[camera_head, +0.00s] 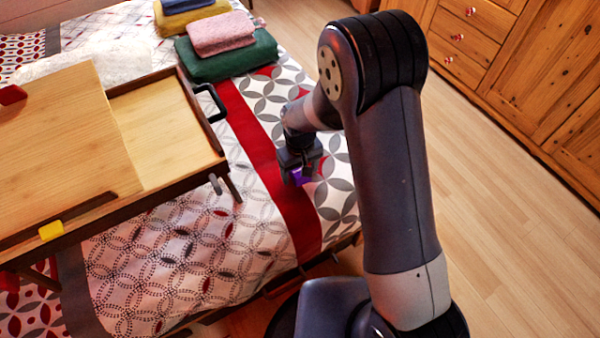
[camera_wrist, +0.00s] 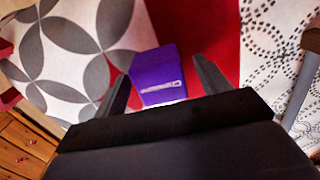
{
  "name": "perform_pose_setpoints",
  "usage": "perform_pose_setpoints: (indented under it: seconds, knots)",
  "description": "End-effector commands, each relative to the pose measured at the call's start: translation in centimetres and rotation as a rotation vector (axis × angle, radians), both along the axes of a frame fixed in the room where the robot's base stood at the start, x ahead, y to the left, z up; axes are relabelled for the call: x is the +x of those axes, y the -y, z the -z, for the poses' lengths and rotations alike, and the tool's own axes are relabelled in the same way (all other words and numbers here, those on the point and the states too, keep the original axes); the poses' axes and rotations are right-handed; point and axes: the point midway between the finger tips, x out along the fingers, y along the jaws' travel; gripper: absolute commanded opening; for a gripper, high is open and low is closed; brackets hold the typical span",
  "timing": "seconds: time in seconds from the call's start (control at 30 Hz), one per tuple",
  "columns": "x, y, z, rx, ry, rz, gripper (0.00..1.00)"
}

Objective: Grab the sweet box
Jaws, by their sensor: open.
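The sweet box looks like a small purple box (camera_wrist: 155,72) with a pale line of lettering, seen in the wrist view on the bed cover. It lies between the two fingers of my gripper (camera_wrist: 160,85), with visible space on its right side. The left finger's tip is close to the box's left edge; I cannot tell whether they touch. In the head view my gripper (camera_head: 300,172) is low over the bed's red stripe, and only a bit of purple (camera_head: 299,177) shows beneath it. The gripper is open.
A wooden bed tray (camera_head: 160,130) with a black handle stands on the bed (camera_head: 180,260) to the left. Folded green (camera_head: 228,60), pink (camera_head: 221,33) and other cloths are stacked at the back. A wooden cabinet (camera_head: 520,70) stands right, across clear floor (camera_head: 500,230).

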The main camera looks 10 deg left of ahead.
Motion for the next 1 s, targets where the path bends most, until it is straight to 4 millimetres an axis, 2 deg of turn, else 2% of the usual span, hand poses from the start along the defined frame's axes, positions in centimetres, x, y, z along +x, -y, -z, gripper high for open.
perform_pose_setpoints:
  seconds: [0.07, 0.67, 0.87, 1.0]
  knots:
    - [0.0, 0.0, 0.0, 0.000, 0.000, 0.000, 0.71]
    - [0.0, 0.0, -0.1, 0.000, 0.000, 0.000, 0.23]
    - [0.0, 0.0, -0.1, 0.001, 0.001, 0.000, 0.23]
    - [0.1, 0.0, -1.3, 0.001, 0.002, 0.000, 0.23]
